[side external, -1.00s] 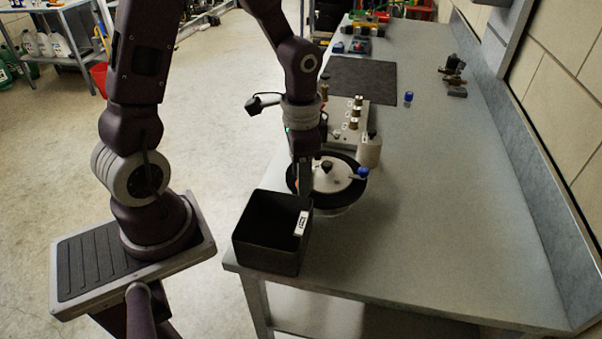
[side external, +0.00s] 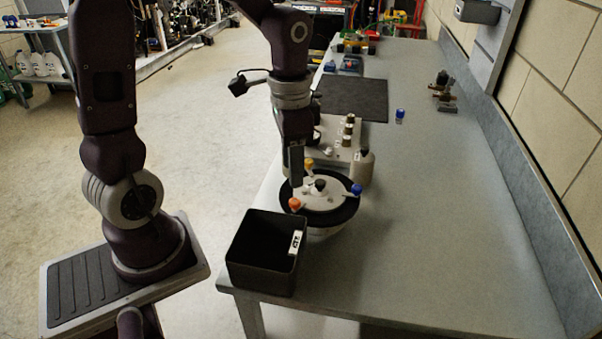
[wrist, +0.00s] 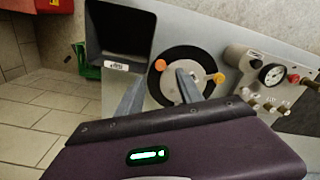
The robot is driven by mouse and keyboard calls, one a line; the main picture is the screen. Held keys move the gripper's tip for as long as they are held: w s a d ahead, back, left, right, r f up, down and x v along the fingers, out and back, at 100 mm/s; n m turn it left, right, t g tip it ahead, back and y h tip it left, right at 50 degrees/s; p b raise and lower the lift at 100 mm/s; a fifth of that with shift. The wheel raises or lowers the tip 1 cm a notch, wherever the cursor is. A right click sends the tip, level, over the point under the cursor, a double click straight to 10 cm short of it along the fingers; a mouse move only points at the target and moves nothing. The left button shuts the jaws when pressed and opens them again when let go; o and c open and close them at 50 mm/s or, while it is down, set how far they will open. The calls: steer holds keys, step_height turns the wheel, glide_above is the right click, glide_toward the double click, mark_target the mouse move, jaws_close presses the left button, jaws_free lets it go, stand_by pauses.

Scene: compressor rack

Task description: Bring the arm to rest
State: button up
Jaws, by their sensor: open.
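My gripper (side external: 297,182) points down above the left side of a round white lidded unit with a black rim (side external: 345,210). In the wrist view my gripper (wrist: 158,90) has its two fingers spread apart with nothing between them. The round unit (wrist: 154,88) lies below, partly hidden by the fingers and the wrist housing. Its lid carries orange knobs (side external: 295,204), a blue knob (side external: 357,189) and a dark centre knob (side external: 320,186). Whether the fingertips clear the lid by much is hard to tell.
A black open bin (side external: 262,283) with a white label stands at the table's near left corner, close to the gripper. A white panel with a gauge and valves (wrist: 272,80) stands behind the unit. A dark mat (side external: 352,98) lies farther back.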

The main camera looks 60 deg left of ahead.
steer(key=s+d+r+n+t, duration=0.3)
steer(key=s+d+r+t, duration=0.1)
steer(key=s+r, duration=0.6)
steer(key=s+t, duration=0.1)
steer(key=s, duration=0.1)
steer(key=shift+s+d+n, duration=0.2)
steer(key=shift+s+n, duration=0.15)
steer(key=shift+n, duration=0.05)
steer(key=shift+r, duration=0.1)
